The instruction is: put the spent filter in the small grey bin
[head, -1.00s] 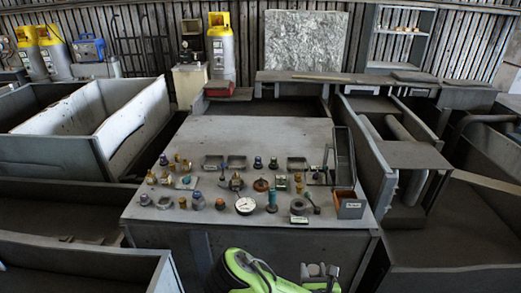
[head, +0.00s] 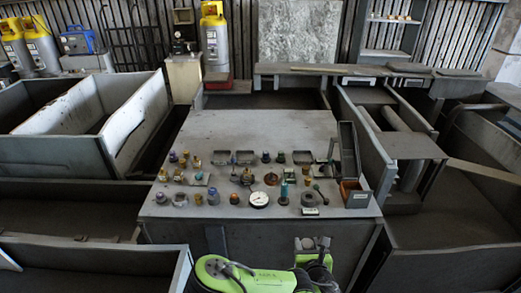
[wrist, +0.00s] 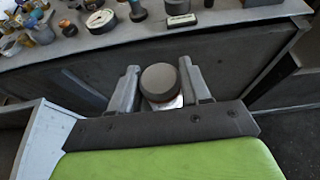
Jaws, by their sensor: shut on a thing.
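My gripper (head: 314,244) is in front of the workbench's near edge. In the wrist view my gripper (wrist: 159,84) is shut on a short round piece with a dark grey top (wrist: 160,80) and a pale band beneath; I take it for the spent filter. Its lower part is hidden between the fingers. A small open box with a label on its grey front and a brown inner side (head: 356,197) stands at the bench's front right corner. A taller grey open box (head: 349,150) stands behind it. I cannot tell which is the small grey bin.
The grey bench (head: 235,126) holds several fittings, a white dial gauge (head: 259,199), a blue-green bottle (head: 284,193) and shallow grey trays (head: 246,157) near its front. Its rear half is clear. Grey walled bays flank it on both sides.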

